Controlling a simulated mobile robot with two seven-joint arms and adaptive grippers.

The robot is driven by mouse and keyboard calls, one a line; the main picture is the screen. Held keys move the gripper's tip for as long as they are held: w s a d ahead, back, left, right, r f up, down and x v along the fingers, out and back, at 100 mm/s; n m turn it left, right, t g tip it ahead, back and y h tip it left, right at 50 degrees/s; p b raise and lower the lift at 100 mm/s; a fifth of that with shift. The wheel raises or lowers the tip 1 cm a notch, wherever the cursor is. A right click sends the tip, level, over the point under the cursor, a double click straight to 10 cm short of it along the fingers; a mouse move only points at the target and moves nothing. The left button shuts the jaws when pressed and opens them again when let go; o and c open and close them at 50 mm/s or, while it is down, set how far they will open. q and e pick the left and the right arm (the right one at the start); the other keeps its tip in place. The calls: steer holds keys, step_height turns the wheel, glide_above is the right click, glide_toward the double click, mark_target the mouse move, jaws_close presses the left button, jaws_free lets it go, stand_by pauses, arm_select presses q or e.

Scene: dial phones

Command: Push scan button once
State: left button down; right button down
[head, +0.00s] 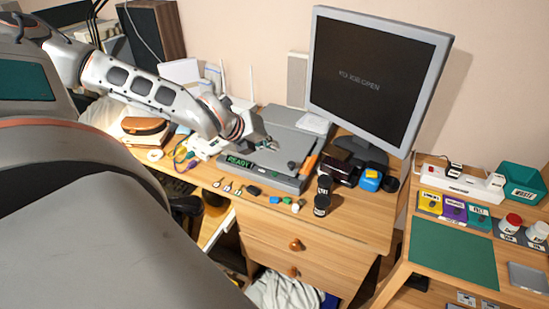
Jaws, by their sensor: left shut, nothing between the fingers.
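A grey flatbed scanner (264,178) sits on the wooden desk left of the monitor. Its small display (239,161) shows green letters that look like READY. The scan button is too small to tell apart, or is hidden by my arm. My left arm reaches in from the upper left. My left gripper (270,146) is shut and empty over the left part of the scanner, just behind the display. I cannot tell if its fingertips touch the scanner. My right gripper is not in view.
A monitor (375,75) stands behind. A side table on the right holds a green mat (452,253), coloured blocks and a teal bin (522,182). A brown speaker (152,32) stands back left.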

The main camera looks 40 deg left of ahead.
arm_select(q)
steer(key=shift+w+r+m, duration=0.25)
steer(key=shift+r+m, duration=0.05)
steer(key=shift+r, duration=0.25)
steer(key=b, duration=0.4)
glide_above(273, 174)
steer(key=f, duration=0.7)
steer(key=shift+s+f, duration=0.15)
steer(key=shift+s, duration=0.05)
steer(key=shift+f+b, duration=0.55)
steer(key=shift+f, duration=0.2)
